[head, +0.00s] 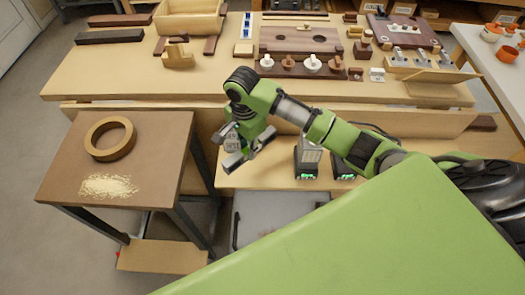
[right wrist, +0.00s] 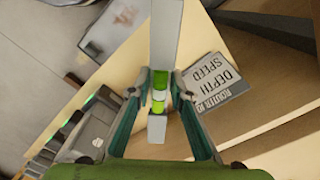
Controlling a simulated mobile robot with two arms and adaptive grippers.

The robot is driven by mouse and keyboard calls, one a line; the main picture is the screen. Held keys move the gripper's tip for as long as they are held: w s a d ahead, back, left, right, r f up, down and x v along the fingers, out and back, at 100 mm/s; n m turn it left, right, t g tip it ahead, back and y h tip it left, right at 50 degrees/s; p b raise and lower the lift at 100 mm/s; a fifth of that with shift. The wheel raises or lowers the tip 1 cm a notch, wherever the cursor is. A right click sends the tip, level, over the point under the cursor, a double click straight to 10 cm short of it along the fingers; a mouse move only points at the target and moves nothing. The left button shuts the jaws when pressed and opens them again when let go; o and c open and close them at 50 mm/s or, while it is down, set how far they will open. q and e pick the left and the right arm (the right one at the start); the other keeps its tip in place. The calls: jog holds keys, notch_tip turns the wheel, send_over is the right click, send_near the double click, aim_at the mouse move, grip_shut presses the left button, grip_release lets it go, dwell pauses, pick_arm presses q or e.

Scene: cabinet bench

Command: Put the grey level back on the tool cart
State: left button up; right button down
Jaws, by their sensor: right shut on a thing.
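The grey level (right wrist: 164,32) is a long light grey bar with a bright green vial in its middle. My right gripper (right wrist: 160,82) is shut on it around the vial, in the right wrist view. My left gripper is not in view.
A tan ring (head: 110,139) and pale shavings (head: 108,186) lie on the stand; its top is otherwise clear. Chargers with green lights (head: 307,163) stand on the lower shelf. A grey card reading "DEPTH SPEED" (right wrist: 216,80) is near my right gripper. The bench top (head: 130,85) above holds wooden parts.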

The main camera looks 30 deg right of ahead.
send_over(261, 161)
jog(key=f, duration=0.5)
jog(key=shift+a+f, duration=0.15)
jog(key=shift+a, duration=0.25)
jog(key=shift+w+d+f+b, duration=0.1)
jog(key=shift+d+f+b, duration=0.15)
jog(key=shift+f, duration=0.7)
jog(key=shift+d+f+b, duration=0.1)
jog(key=shift+f+b, duration=0.1)
jog(key=shift+f, duration=0.7)
jog(key=shift+f, duration=0.1)
jog(key=c, duration=1.8)
grip_release()
jog(key=shift+c, duration=0.2)
